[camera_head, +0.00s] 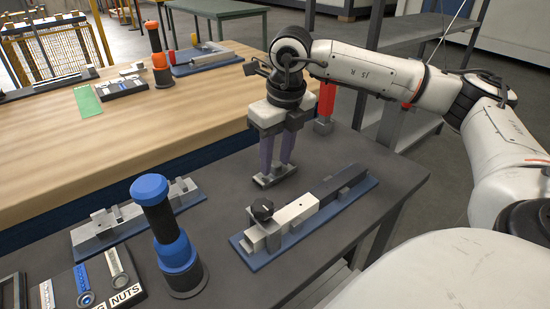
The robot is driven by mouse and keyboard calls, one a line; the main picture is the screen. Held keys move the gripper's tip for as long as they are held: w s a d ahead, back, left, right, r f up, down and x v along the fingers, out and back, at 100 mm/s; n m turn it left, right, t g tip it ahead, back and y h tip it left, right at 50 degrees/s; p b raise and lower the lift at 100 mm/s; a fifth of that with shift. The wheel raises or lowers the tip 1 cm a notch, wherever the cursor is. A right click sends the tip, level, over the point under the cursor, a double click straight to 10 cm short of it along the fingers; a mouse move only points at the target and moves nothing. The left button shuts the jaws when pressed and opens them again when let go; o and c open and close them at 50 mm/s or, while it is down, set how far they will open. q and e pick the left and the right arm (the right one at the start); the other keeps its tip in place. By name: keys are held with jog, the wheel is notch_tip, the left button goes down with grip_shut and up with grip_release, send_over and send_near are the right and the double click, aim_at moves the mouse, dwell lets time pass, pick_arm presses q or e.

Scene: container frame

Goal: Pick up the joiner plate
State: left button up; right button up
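My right gripper (275,176) points straight down over the dark table, to the left of the near right fixture. Its two purple fingers stand a little apart, and their grey ends are at or just above the table top. Grey metal shows at the fingertips. I cannot tell whether it is only the finger ends or also a small plate, so I cannot say for sure where the joiner plate is. The near right fixture (300,217) has a blue base with a light block, a dark bar and a black knob. My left gripper is not in view.
A blue and black tool (167,230) stands upright at front left, before another blue-based fixture (128,218). A parts tray labelled NUTS (125,297) lies at the lower left. A red object (325,105) stands behind the gripper. A wooden table (100,140) stands beyond.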

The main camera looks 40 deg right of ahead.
grip_shut()
